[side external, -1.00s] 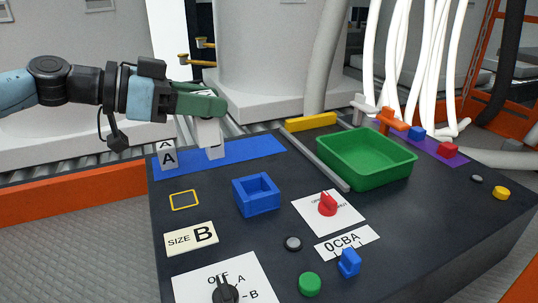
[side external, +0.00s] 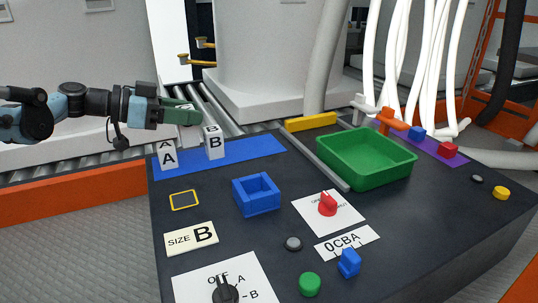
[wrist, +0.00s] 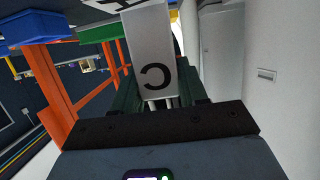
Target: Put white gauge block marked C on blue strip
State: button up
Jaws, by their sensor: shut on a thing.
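My gripper (side external: 190,114) is above and behind the blue strip (side external: 248,149), to the upper left of block B. In the wrist view, the white gauge block marked C (wrist: 152,52) sits between my green jaws (wrist: 152,92), which are shut on it. In the side view I cannot clearly make out block C at the jaws. White block A (side external: 169,158) stands at the left end of the strip. White block B (side external: 214,144) stands upright farther right on it. The right part of the strip is bare.
A blue square holder (side external: 256,206), a green bin (side external: 382,178) and a grey rail (side external: 318,161) are on the dark table. A yellow bar (side external: 311,122) lies at the back edge. Rollers (side external: 170,98) run behind the table. Knobs and buttons fill the front.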

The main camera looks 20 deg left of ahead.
aim_at(188, 130)
jog(key=shift+f, duration=1.95)
jog(key=shift+f, duration=0.1)
jog(key=o, duration=1.2)
jog(key=shift+c, duration=0.2)
